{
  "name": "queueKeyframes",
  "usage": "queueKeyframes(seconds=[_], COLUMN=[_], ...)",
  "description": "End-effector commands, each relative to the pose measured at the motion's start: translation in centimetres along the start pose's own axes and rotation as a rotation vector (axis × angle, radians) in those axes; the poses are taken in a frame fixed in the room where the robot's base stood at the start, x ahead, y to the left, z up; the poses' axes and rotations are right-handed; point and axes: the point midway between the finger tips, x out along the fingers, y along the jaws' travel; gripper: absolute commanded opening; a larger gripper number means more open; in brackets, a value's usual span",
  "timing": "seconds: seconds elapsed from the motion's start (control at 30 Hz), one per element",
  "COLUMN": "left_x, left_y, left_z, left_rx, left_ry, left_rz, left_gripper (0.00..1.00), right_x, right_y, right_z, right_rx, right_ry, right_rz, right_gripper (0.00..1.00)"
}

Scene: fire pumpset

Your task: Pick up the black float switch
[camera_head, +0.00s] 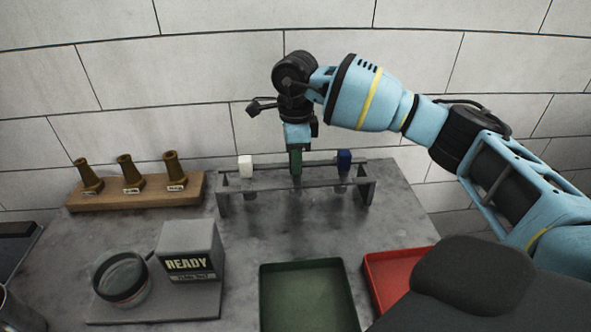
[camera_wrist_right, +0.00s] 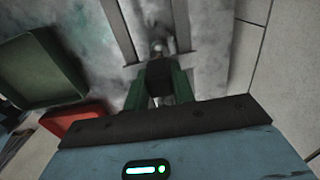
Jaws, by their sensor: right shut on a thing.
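The black float switch (camera_wrist_right: 159,76) sits between the green fingers of my right gripper in the right wrist view. My right gripper (camera_head: 296,163) points down over the middle of a grey rack (camera_head: 228,190) in the head view. It is shut on the black float switch, which its fingers mostly hide in the head view. The switch is at the rack; I cannot tell whether it is clear of its slot. A white-topped piece (camera_head: 246,166) stands in the rack to the left and a blue-topped piece (camera_head: 344,160) to the right. My left gripper is out of view.
A wooden block (camera_head: 140,198) with three brass nozzles stands at the left. A grey "READY" box (camera_head: 189,252) and round gauge (camera_head: 121,277) are front left. A green tray (camera_head: 307,296) and a red tray (camera_head: 385,266) lie in front. A block wall stands behind.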

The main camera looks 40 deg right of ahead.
Motion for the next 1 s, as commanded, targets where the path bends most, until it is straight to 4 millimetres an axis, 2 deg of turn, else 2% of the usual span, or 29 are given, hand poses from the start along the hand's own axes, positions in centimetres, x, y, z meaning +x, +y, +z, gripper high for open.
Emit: queueKeyframes(seconds=[0.17,0.6,0.73,1.0], left_x=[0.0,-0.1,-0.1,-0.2], left_y=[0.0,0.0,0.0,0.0], left_z=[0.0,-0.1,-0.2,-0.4], left_rx=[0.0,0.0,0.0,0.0], left_ry=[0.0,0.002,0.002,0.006], left_rz=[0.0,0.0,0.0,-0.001], left_gripper=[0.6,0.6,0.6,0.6], right_x=[-1.2,-8.7,-9.7,-10.3], right_y=[-0.1,-0.1,0.0,0.0], right_z=[0.1,0.1,0.0,0.0], right_rx=[0.0,0.0,0.0,-0.001], right_ry=[-0.003,-0.001,-0.001,-0.001], right_rz=[-0.002,-0.002,-0.001,0.0], right_gripper=[0.0,0.0,0.0,0.0])
